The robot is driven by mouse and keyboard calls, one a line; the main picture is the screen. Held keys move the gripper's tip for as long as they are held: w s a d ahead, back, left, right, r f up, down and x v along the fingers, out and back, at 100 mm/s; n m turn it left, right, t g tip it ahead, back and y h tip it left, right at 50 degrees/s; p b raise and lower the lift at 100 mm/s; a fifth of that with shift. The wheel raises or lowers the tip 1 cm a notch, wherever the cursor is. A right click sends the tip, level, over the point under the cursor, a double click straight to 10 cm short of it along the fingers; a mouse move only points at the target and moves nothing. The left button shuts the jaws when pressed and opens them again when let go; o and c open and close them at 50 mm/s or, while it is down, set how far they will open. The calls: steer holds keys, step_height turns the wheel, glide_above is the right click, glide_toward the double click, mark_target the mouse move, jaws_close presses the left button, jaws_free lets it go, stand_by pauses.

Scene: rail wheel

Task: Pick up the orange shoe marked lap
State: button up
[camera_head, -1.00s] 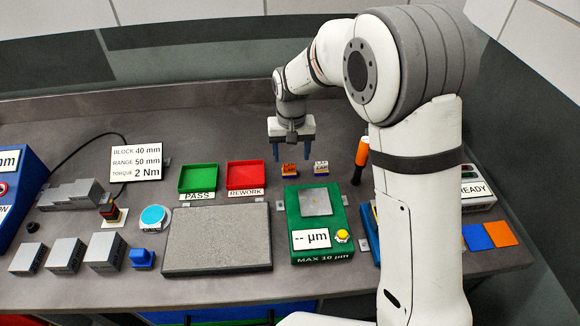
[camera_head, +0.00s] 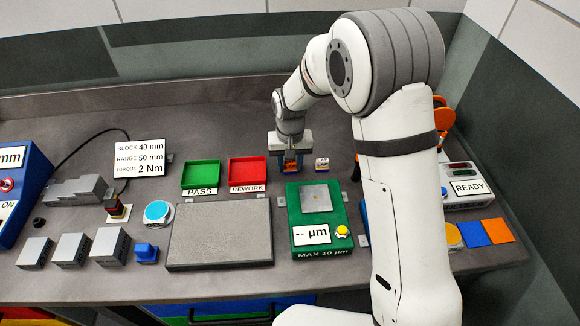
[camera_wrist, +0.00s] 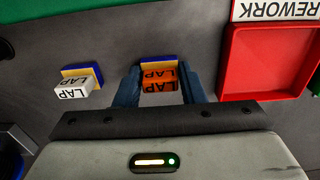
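The orange shoe marked LAP (camera_wrist: 159,82) sits on the bench against a blue-and-yellow holder, between the two blue fingers of my gripper (camera_wrist: 158,90) in the wrist view. A small gap seems to show between the shoe and at least one finger. In the head view my gripper (camera_head: 292,165) is lowered over the orange shoe (camera_head: 290,167), whose upper part is partly hidden. A white shoe marked LAP (camera_wrist: 74,90) stands beside it in the wrist view and also shows in the head view (camera_head: 322,165).
The red REWORK tray (camera_head: 247,171) is just left of my gripper in the head view, with the green PASS tray (camera_head: 201,174) beyond it. The green gauge (camera_head: 318,215) stands in front. Bare bench lies behind the shoes.

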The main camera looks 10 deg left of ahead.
mark_target(290, 162)
steer(key=c, duration=0.4)
step_height(290, 162, up, 10)
steer(key=shift+r+b, duration=0.1)
steer(key=shift+b, duration=0.75)
steer(key=o, duration=0.4)
steer(key=c, duration=0.3)
